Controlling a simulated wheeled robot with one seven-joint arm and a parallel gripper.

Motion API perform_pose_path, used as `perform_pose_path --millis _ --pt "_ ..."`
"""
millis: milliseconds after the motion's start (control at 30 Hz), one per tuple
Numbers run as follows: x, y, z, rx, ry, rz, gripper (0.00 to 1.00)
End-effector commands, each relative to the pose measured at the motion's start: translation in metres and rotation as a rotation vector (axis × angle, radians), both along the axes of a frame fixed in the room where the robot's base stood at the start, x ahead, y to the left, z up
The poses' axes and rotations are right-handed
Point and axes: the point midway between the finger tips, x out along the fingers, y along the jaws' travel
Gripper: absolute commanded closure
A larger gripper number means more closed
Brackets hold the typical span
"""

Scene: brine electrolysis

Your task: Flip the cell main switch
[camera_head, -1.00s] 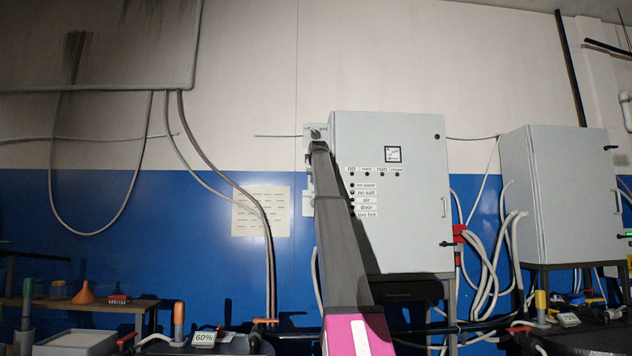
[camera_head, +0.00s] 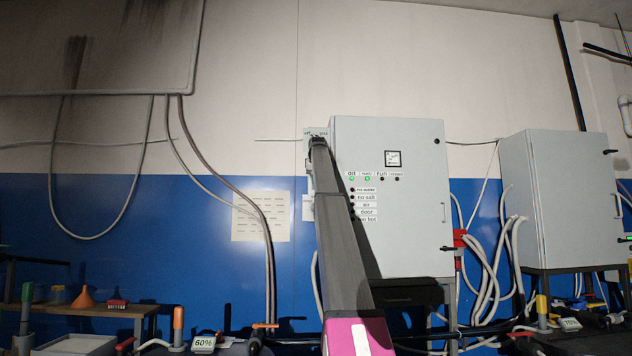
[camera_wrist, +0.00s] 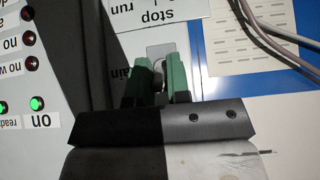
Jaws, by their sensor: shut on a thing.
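The cell main switch shows in the wrist view as a grey plate (camera_wrist: 161,50) with a label reading "…ain" upside down beside it. Its lever is mostly hidden between the fingers of my gripper (camera_wrist: 161,78). The two green fingers are shut on it, one on each side. In the head view my gripper (camera_head: 318,137) reaches the small panel (camera_head: 309,178) on the left side of the grey cabinet (camera_head: 420,240); my arm hides most of this spot. The green "on" lamp (camera_head: 352,179) and "ready" lamp (camera_head: 367,179) are lit, and the "on" lamp also shows lit in the wrist view (camera_wrist: 36,103).
A "stop / run" label (camera_wrist: 180,12) is close to the gripper in the wrist view. A paper sheet (camera_head: 261,216) hangs on the wall left of the cabinet. Cables (camera_head: 268,260) run down the wall. A second cabinet (camera_head: 570,200) stands at the right.

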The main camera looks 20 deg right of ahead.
Motion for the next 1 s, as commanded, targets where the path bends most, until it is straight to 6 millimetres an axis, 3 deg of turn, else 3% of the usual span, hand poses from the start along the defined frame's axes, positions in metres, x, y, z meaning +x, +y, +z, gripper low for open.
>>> perform_pose_path --millis 67,100,167,633,1000 --pt "0.0 0.0 0.0 0.001 0.002 0.0 1.0" --pt "0.0 0.0 0.0 0.001 0.002 0.0 0.77" --pt "0.0 0.0 0.0 0.0 0.001 0.0 0.57" --pt "-0.005 0.001 0.006 0.0 -0.001 0.0 0.57" --pt "-0.04 0.012 0.052 0.0 -0.001 0.0 0.57"
